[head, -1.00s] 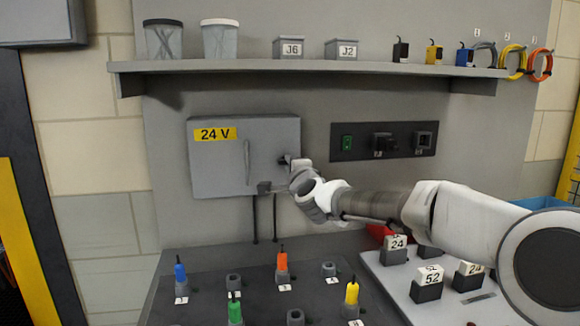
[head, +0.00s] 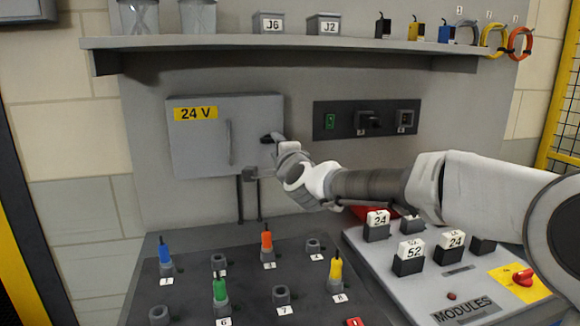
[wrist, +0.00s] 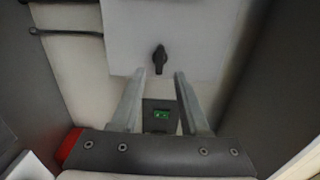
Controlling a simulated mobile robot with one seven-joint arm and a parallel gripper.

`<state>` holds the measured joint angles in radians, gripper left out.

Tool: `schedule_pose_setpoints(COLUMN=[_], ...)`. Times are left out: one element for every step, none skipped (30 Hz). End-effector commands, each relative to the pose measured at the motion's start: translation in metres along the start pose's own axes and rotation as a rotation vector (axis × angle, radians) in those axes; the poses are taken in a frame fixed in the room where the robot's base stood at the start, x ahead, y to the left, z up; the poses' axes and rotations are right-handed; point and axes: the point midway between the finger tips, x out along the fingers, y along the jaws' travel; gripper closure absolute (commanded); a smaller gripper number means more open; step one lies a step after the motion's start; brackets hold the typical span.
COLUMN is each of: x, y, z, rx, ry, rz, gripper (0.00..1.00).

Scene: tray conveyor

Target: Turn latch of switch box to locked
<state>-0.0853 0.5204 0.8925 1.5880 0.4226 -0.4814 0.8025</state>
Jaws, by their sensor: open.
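The switch box (head: 200,140) is a grey wall box with a yellow "24 V" label and a vertical handle (head: 229,143) on its door. Its latch (wrist: 160,59) is a small dark knob, seen in the wrist view just beyond the fingertips, in line with the gap between them. In the head view the latch (head: 266,139) is partly hidden by my gripper (head: 262,156) at the box's right side. My gripper also shows in the wrist view (wrist: 167,74), with its two fingers apart and nothing between them. The fingers look short of the latch.
A dark panel (head: 345,122) with a green switch (head: 330,121) is right of the box; it shows between my fingers in the wrist view. A shelf (head: 240,42) runs above. Below stand a board (head: 190,295) with coloured plugs and a modules panel (head: 420,285).

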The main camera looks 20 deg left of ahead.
Motion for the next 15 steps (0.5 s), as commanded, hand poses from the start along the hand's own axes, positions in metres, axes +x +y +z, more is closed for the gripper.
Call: schedule_pose_setpoints(x=[-0.011, -0.016, -0.023, -0.029, -0.034, -0.042, -0.047, -0.052, -0.059, -0.064, -0.069, -0.075, -0.08, -0.084, -0.09], y=[0.001, 0.001, 0.001, 0.0, 0.0, 0.001, 0.001, 0.0, -0.001, -0.001, 0.0, 0.001, -0.001, -0.001, -0.002], z=[-0.001, -0.001, -0.001, -0.002, -0.001, -0.001, -0.001, -0.001, -0.002, -0.002, -0.002, -0.002, -0.002, -0.002, -0.002], rx=[-0.005, -0.006, -0.006, -0.006, -0.005, -0.007, -0.007, -0.007, -0.006, -0.006, -0.007, -0.007, -0.007, -0.006, -0.006], ry=[0.002, 0.002, 0.002, 0.003, 0.002, 0.003, 0.003, 0.003, 0.004, 0.004, 0.004, 0.004, 0.004, 0.004, 0.004], rz=[-0.001, 0.0, 0.0, -0.001, -0.001, -0.001, 0.0, -0.002, -0.002, -0.002, -0.001, 0.0, -0.001, -0.002, -0.003], gripper=[0.55, 0.55, 0.55, 0.55, 0.55, 0.55, 0.55, 0.55, 0.55, 0.55, 0.55, 0.55, 0.55, 0.55, 0.55])
